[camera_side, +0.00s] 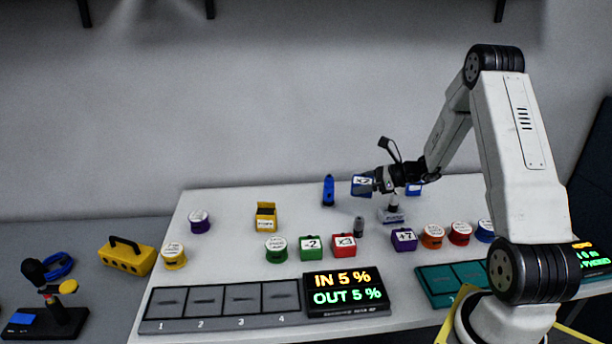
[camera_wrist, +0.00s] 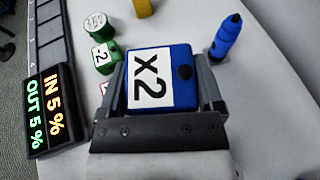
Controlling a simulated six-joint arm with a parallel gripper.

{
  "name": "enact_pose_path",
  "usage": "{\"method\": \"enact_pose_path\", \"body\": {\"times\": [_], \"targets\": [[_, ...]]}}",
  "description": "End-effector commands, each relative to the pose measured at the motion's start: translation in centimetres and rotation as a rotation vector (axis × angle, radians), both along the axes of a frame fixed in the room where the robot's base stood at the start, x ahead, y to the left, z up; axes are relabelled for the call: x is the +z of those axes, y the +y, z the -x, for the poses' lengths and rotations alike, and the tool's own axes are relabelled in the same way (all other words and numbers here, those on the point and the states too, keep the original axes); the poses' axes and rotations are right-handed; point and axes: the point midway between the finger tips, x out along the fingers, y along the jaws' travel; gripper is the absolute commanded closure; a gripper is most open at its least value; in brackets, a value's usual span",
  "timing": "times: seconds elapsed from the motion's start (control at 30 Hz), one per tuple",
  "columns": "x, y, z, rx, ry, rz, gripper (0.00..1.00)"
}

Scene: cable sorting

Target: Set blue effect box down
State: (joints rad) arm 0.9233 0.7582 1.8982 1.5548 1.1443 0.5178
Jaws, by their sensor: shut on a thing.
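The blue effect box (camera_wrist: 183,78) has a white label reading "x2" and sits between the two fingers of my gripper (camera_wrist: 165,95) in the wrist view. In the side view the box (camera_side: 362,186) is at the tip of my gripper (camera_side: 372,183), held above the back part of the white table (camera_side: 230,230). My gripper is shut on it. The underside of the box is hidden.
A blue bottle-shaped thing (camera_side: 328,190) stands just left of the held box. A four-slot tray (camera_side: 222,304) and display (camera_side: 345,292) line the front edge.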

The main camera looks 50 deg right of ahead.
Motion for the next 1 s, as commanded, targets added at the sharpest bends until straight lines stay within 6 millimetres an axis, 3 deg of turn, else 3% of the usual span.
{"method": "enact_pose_path", "body": {"times": [0.1,0.4,0.73,1.0], "targets": [[0.0,-2.5,2.1,-0.033,0.004,0.001,0.83],[-0.1,-5.0,4.8,-0.064,0.012,-0.003,0.83],[-0.3,-5.3,4.5,-0.062,0.013,-0.002,0.83],[-1.6,-6.9,2.2,-0.061,0.013,-0.002,0.83]]}}
